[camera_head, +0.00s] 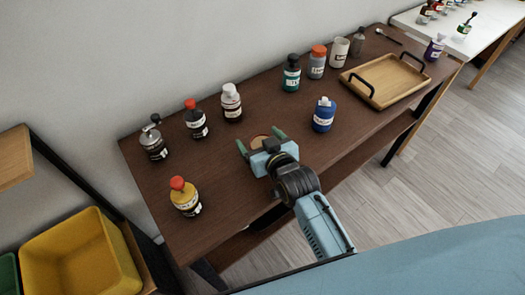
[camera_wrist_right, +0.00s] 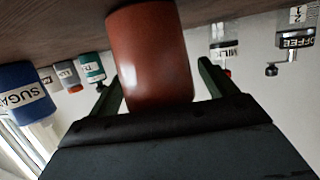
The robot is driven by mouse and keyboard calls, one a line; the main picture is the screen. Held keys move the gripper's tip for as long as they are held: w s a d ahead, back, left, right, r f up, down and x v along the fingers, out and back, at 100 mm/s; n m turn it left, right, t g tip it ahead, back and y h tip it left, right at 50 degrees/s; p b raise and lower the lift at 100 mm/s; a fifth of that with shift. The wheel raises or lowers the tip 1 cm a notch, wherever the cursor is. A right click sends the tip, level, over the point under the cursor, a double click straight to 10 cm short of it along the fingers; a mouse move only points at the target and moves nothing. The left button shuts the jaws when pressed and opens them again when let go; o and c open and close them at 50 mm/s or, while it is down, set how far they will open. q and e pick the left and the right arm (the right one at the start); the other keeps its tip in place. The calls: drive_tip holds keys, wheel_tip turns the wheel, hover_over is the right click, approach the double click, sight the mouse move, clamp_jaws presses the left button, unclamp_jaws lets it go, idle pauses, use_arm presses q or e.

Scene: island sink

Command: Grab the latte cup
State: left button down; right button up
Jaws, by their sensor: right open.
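The latte cup, a plain reddish-brown cup, shows large in the right wrist view (camera_wrist_right: 150,58). In the head view only part of the cup (camera_head: 259,141) shows on the brown table, partly hidden by my gripper. My right gripper (camera_head: 259,138) is open at table level, with a green finger on either side of the cup. In the wrist view the cup stands between the fingers, and a gap shows beside the right one. I cannot tell whether the left finger touches it. My left gripper is not in view.
A blue sugar jar (camera_head: 323,115) stands right of the gripper. A yellow bottle (camera_head: 184,197) is at front left. Several jars line the table's back, including a white-topped one (camera_head: 231,102). A wooden tray (camera_head: 385,82) with black handles is at right.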

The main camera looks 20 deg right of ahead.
drive_tip(key=c, duration=1.2)
drive_tip(key=shift+r, duration=0.15)
